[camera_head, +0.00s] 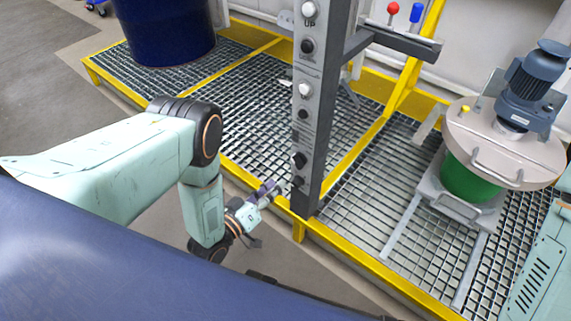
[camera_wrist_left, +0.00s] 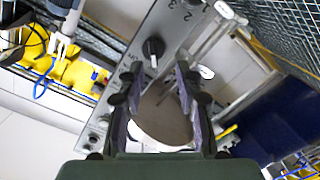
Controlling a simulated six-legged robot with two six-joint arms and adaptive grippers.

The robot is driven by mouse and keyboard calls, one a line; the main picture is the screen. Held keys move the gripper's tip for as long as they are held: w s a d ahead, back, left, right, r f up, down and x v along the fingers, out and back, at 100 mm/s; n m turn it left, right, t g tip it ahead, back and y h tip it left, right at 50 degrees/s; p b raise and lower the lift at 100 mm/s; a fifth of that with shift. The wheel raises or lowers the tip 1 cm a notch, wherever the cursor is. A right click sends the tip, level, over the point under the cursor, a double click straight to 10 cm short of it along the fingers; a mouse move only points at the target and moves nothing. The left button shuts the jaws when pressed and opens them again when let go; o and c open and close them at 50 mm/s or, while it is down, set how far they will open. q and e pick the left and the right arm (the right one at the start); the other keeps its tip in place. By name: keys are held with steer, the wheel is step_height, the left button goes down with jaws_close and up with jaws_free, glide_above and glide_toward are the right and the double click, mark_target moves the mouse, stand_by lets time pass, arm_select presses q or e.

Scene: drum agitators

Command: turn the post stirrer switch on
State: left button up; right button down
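The grey post (camera_head: 313,120) stands upright in the middle of the head view, with a column of knobs and buttons on its face. Two black knobs sit low on it, an upper one (camera_head: 299,160) and a lower one (camera_head: 297,182). My left gripper (camera_head: 275,190) is close to the lower knob, at its left. In the left wrist view the fingers (camera_wrist_left: 165,100) are open and apart, and a black selector knob (camera_wrist_left: 153,48) with numbers beside it lies beyond their tips. I cannot tell which knob is the stirrer switch. My right gripper is out of view.
A drum with a beige lid and blue motor (camera_head: 535,75) stands on the grating at right. A blue drum (camera_head: 165,30) stands at back left. A bracket with red and blue levers (camera_head: 405,40) juts from the post. Yellow edging (camera_head: 370,265) runs along the grating.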

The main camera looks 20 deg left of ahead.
mark_target(295, 164)
arm_select(q)
steer(key=shift+n+t, duration=0.3)
steer(key=x, duration=0.2)
steer(key=b+x, duration=0.1)
steer(key=x, duration=0.2)
steer(key=r+b+x, duration=0.1)
steer(key=x, duration=0.2)
steer(key=shift+s+d, duration=0.1)
steer(key=shift+d, duration=0.05)
jaws_close()
